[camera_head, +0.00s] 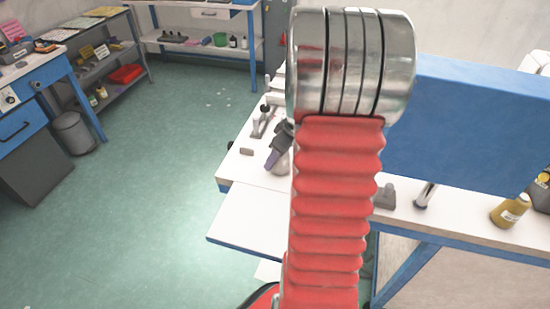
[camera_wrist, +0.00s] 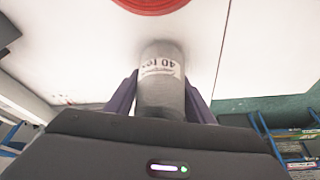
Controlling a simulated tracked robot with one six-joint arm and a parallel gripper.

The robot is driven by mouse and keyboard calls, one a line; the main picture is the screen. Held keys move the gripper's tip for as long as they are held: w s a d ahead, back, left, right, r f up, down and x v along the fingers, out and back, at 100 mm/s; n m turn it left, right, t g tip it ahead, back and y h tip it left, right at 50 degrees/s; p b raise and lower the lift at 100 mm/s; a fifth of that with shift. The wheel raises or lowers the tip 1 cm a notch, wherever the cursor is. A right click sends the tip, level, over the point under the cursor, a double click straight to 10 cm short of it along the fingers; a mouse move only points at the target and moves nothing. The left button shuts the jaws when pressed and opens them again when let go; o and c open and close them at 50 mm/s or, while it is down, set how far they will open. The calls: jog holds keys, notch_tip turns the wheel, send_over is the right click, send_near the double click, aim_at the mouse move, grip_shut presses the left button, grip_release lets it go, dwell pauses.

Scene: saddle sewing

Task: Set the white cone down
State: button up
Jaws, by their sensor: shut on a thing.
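The white cone (camera_wrist: 161,88), grey-white in the shade with a "40 tex" label, stands out in front of my gripper in the wrist view. The dark purple fingers of my gripper (camera_wrist: 160,98) lie on both sides of it and are shut on it. In the head view my gripper (camera_head: 276,152) is over the left end of the white worktable (camera_head: 236,172), partly hidden by my red arm. A pale rounded shape (camera_head: 281,166) under the fingers is probably the cone. I cannot tell whether it touches the table.
A small grey-brown block (camera_head: 246,151) and metal tools (camera_head: 262,122) lie beside the gripper. A red round thing (camera_wrist: 152,4) lies beyond the cone.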

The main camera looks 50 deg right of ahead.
jog(key=shift+f, duration=0.15)
jog(key=o, duration=1.2)
jog(key=v, duration=1.2)
